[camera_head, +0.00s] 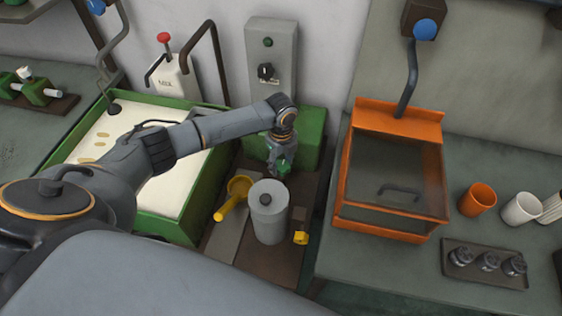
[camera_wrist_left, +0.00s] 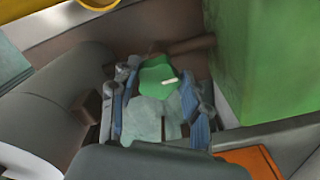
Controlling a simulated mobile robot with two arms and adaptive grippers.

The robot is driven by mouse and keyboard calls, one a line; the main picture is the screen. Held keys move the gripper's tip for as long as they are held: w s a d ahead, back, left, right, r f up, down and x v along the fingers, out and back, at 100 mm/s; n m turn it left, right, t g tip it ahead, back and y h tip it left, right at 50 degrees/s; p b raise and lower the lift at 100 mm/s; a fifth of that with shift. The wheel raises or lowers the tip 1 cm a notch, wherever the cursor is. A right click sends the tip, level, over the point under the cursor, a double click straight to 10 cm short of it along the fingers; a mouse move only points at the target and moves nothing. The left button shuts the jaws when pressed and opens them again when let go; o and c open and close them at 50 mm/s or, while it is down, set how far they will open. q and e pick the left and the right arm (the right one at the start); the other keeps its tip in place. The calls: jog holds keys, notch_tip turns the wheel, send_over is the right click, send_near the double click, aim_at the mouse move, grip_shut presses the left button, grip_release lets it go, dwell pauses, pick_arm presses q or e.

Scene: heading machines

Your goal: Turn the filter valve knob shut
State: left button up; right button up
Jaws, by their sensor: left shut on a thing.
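The filter valve knob (camera_wrist_left: 156,70) is green with a short white mark, and shows in the left wrist view between my fingers. A dark pipe runs from near it towards a green box. My left gripper (camera_head: 281,170) reaches down behind the grey filter canister (camera_head: 269,215) in the head view, and its fingers also show in the left wrist view (camera_wrist_left: 162,98). It is shut on the knob. In the head view the knob is mostly hidden by the gripper and canister. My right gripper is not in view.
A yellow funnel-like part (camera_head: 236,194) and a small yellow tap (camera_head: 300,238) flank the canister. The green box (camera_head: 310,140) stands close behind. A green-rimmed tray (camera_head: 180,225) lies left, and an orange glass-fronted case (camera_head: 345,190) stands right.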

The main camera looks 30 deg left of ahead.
aim_at(282, 164)
pick_arm(q)
jog(key=o, duration=1.2)
jog(key=shift+d, duration=0.1)
jog(key=shift+c, duration=0.2)
notch_tip(282, 164, up, 12)
